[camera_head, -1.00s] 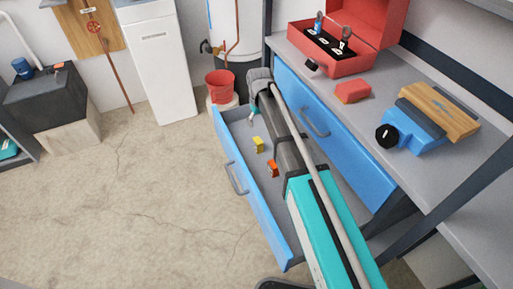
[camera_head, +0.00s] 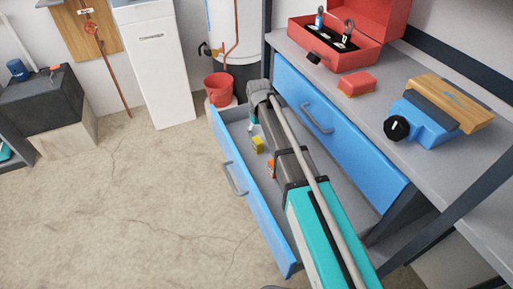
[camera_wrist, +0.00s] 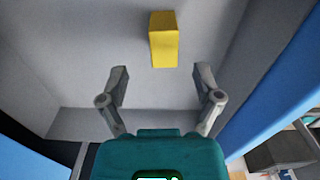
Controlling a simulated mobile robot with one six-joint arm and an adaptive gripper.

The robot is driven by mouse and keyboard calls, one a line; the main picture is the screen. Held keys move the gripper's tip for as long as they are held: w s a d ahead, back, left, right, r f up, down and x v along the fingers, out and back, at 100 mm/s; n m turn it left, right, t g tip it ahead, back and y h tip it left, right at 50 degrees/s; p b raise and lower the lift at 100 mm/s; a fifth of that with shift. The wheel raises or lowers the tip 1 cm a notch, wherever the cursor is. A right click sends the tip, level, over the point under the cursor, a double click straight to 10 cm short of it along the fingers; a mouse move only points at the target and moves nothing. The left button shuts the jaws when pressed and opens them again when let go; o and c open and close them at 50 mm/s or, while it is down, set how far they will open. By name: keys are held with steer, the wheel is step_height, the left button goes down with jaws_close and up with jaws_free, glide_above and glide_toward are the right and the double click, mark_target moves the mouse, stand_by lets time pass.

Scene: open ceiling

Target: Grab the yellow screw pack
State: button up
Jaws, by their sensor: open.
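The yellow screw pack (camera_head: 258,144) lies in the open drawer (camera_head: 233,183), near its far end. In the wrist view the yellow pack (camera_wrist: 164,42) is a small upright-looking block just beyond the fingertips, roughly midway between them and a little above their line. My gripper (camera_wrist: 161,82) is open and empty, with its two grey fingers spread apart. In the head view my gripper (camera_head: 251,126) is mostly hidden by my arm, and hangs over the far part of the drawer, just beyond the pack.
An orange pack (camera_head: 271,168) lies in the drawer beside my arm. The bench above holds a red toolbox (camera_head: 345,58), a red block (camera_head: 356,85) and a blue vise (camera_head: 425,118). A red bucket (camera_head: 219,89) stands beyond the drawer.

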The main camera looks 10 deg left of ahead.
mark_target(257, 140)
steer(key=shift+f, duration=0.1)
stand_by(0.3)
steer(key=shift+s+a+f+b, duration=0.15)
steer(key=shift+f+b, duration=2.4)
steer(key=shift+b, duration=0.05)
jaws_close()
